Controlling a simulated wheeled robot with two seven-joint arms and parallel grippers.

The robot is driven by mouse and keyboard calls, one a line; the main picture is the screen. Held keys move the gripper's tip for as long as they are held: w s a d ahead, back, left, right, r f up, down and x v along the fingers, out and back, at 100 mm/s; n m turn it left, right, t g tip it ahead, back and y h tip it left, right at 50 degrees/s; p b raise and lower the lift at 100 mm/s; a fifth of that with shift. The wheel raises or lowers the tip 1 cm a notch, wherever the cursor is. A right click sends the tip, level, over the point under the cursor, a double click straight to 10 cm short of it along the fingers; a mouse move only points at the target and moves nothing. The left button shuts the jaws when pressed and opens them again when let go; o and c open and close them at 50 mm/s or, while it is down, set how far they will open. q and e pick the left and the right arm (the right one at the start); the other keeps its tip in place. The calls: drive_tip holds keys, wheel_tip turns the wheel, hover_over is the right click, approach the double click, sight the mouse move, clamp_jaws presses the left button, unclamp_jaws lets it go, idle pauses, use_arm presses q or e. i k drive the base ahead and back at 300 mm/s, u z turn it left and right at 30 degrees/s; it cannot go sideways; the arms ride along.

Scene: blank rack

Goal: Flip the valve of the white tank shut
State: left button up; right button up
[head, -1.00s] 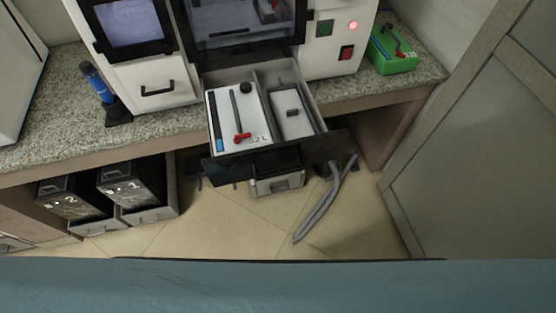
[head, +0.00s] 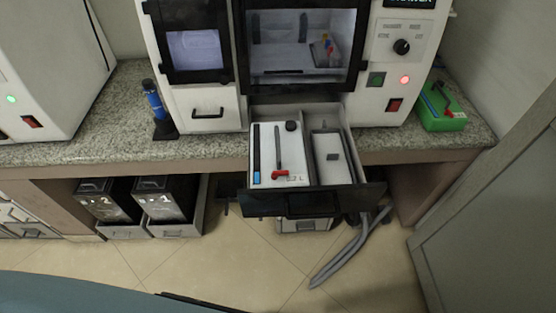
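The white tank (head: 264,135) sits in the left half of a pulled-out drawer (head: 350,141) below the white machine. Its top carries a round black cap (head: 291,126), a blue and black strip (head: 257,168), a dark slim bar and a red valve (head: 281,174) near the front edge. A label that seems to read "2 L" is beside the valve. The valve's exact setting is too small to tell. Neither of my grippers is in view.
A grey container (head: 328,141) fills the drawer's right half. The drawer juts out past the granite counter (head: 213,147). A green box (head: 441,115) and a blue tool on a stand (head: 155,106) are on the counter. Grey hoses (head: 340,262) lie on the floor below.

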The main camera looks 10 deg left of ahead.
sight(275, 175)
drive_tip(key=z, duration=2.25)
drive_tip(key=k, duration=0.65)
drive_tip(key=u, duration=1.1)
